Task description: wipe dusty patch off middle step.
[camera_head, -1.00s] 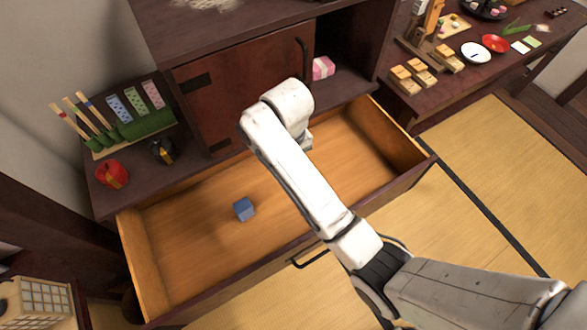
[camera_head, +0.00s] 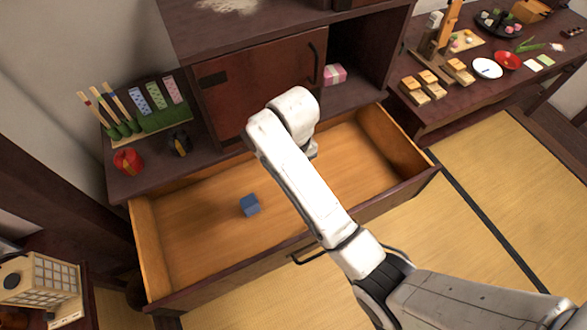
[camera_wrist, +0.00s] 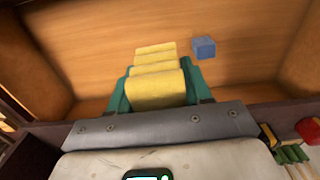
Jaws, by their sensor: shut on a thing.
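A pale dusty patch (camera_head: 228,5) lies on the dark wooden step (camera_head: 270,28) at the top of the head view, partly cut off by the picture edge. In the wrist view, my gripper (camera_wrist: 154,80) has its green fingers shut on a folded yellow cloth (camera_wrist: 155,90). The gripper and cloth are over the open drawer (camera_head: 190,245), well below and apart from the dusty patch. In the head view my own arm hides the gripper and the cloth.
A blue cube (camera_head: 250,205) lies in the drawer. A lower ledge holds a red pouch (camera_head: 127,161), a dark item (camera_head: 179,142) and a green stand (camera_head: 165,118). A pink box (camera_head: 335,75) sits in an open cubby. A table (camera_head: 430,118) with food stands right.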

